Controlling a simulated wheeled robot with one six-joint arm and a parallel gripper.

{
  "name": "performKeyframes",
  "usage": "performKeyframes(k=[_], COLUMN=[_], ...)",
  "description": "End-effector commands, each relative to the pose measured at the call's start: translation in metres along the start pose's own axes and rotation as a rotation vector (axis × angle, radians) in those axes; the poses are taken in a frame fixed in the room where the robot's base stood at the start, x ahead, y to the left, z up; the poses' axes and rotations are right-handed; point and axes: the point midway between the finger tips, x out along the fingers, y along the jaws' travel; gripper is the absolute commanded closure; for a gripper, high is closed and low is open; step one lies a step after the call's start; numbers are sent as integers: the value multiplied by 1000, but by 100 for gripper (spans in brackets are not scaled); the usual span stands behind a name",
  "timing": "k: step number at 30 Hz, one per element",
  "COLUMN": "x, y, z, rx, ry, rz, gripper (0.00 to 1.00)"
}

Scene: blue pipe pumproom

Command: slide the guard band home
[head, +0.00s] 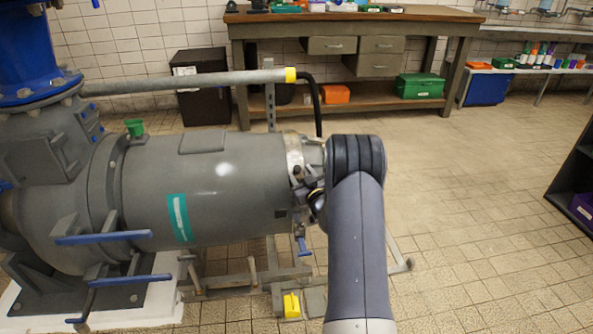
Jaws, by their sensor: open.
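A pale metal band (294,158), which looks like the guard band, goes around the right end of the large grey motor housing (225,185). My gripper (308,190) is at that right end, close beside the band, and mostly hidden behind my own arm. Only dark parts of it show. It is open, with nothing visible held in it. I cannot tell whether it touches the band. The band's lower part and the far side of the housing end are hidden.
A metal frame and a yellow block (291,305) are low on the floor. A workbench (345,18) stands behind. The tiled floor at right is clear.

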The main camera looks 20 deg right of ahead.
Motion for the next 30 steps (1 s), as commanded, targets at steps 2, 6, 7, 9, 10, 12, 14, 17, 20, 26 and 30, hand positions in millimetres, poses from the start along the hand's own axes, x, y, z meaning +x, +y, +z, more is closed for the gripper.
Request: performKeyframes(k=[2, 6, 7, 9, 10, 12, 14, 17, 20, 26, 30], x=[13, 28, 30, 34, 36, 37, 38, 38, 38, 38, 38], y=[-1, -1, -1, 0, 0, 0, 0, 0, 0, 0, 0], z=[1, 1, 1, 0, 0, 0, 0, 0, 0, 0, 0], rx=[-1, 0, 0, 0, 0, 0, 1, 1, 1, 1, 1], ry=[2, 1, 0, 0, 0, 0, -1, -1, -1, -1, -1], rz=[-1, 0, 0, 0, 1, 1, 1, 1, 1, 1, 1], gripper=[52, 52, 52, 52, 52, 52, 52, 52, 52, 69, 80])
